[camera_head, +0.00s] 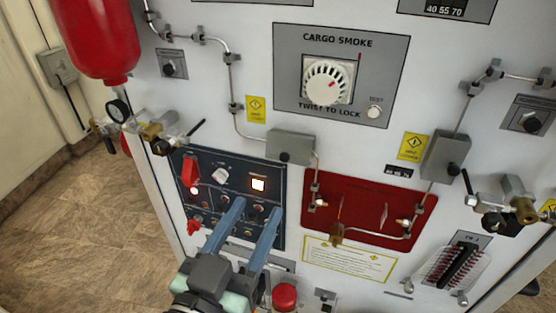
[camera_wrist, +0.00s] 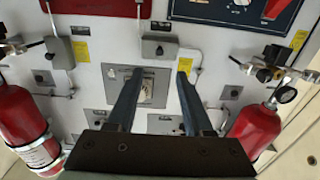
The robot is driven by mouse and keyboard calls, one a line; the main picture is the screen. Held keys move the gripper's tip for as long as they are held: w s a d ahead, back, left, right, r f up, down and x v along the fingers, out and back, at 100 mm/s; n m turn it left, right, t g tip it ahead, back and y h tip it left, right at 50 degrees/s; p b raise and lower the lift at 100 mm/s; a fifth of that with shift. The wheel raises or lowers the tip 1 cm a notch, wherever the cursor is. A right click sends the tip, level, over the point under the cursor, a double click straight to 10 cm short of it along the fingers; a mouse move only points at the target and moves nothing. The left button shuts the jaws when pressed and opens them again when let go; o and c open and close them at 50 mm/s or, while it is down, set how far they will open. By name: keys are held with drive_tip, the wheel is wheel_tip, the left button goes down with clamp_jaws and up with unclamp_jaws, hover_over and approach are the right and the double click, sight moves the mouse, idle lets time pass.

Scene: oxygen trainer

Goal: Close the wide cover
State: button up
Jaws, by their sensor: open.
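I cannot tell for sure which part is the wide cover. A clear, see-through cover (camera_head: 452,270) shows at the lower right of the white panel in the head view, with a black two-bar part inside it. It looks tilted out from the panel, but its exact angle is hard to tell. My gripper (camera_head: 259,206) is open and empty, with two blue fingers spread apart in front of the dark blue switch panel (camera_head: 218,177), well left of the clear cover. In the wrist view, its fingers (camera_wrist: 159,73) frame the cargo smoke dial (camera_wrist: 146,90); the clear cover is not identifiable there.
A red panel (camera_head: 350,213) with pipes lies right of my gripper. Grey boxes (camera_head: 290,146) and valves (camera_head: 515,207) stick out. Red bottles (camera_wrist: 255,130) hang at the sides. The brown floor (camera_head: 90,220) at left is clear.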

sight(284, 160)
drive_tip(key=p+x, duration=0.3)
drive_tip(key=x, duration=0.8)
drive_tip(key=shift+p, duration=0.35)
drive_tip(key=shift+c, duration=0.2)
clamp_jaws()
